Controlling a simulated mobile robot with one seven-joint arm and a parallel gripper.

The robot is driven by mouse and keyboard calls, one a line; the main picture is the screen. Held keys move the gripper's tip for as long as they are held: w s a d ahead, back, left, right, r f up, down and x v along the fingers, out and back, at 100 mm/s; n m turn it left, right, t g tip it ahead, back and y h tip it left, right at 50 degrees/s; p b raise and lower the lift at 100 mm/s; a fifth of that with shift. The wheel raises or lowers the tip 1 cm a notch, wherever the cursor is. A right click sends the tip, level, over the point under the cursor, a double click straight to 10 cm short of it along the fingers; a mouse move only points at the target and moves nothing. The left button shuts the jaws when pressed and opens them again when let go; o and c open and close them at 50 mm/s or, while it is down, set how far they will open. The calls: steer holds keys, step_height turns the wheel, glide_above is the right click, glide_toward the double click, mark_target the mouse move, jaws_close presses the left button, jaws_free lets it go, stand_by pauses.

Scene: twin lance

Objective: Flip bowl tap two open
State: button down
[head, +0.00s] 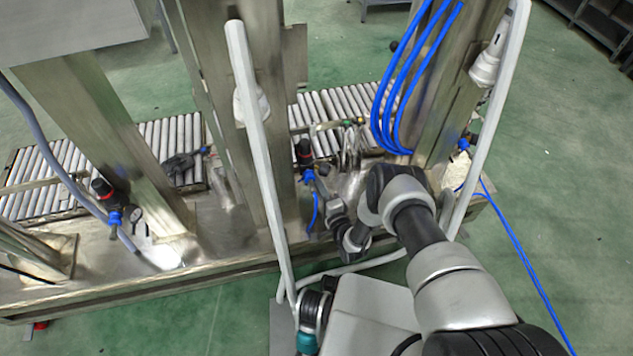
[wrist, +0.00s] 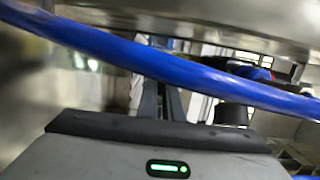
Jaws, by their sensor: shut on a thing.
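A filter-like unit with a black top (head: 305,150) and a blue fitting below it stands by the middle upright in the head view. I take this blue fitting (head: 309,175) to be the tap, though its handle is too small to make out. My gripper (head: 318,184) reaches it from the lower right, its tip at the blue fitting. In the wrist view my gripper's dark fingers (wrist: 160,98) are close together. A blue hose (wrist: 190,70) crosses in front of them and hides part of the tips, so the grip on the tap is not clearly visible.
Metal uprights (head: 255,110) and a white pole (head: 258,150) stand close to my arm. Looped blue hoses (head: 395,110) hang at the right. A second filter unit with a blue valve (head: 114,218) is at the left. Roller conveyors (head: 180,140) run behind.

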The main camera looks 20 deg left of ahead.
steer(key=shift+w+a+n+g+y, duration=0.15)
steer(key=shift+w+n+g+y, duration=0.05)
steer(key=shift+n+g+y, duration=0.55)
steer(key=shift+w+a+n+g+y, duration=0.1)
steer(key=shift+w+n+g+y, duration=0.05)
steer(key=shift+n+g+y, duration=0.6)
steer(key=c, duration=2.2)
jaws_free()
steer(key=shift+s+d, duration=0.1)
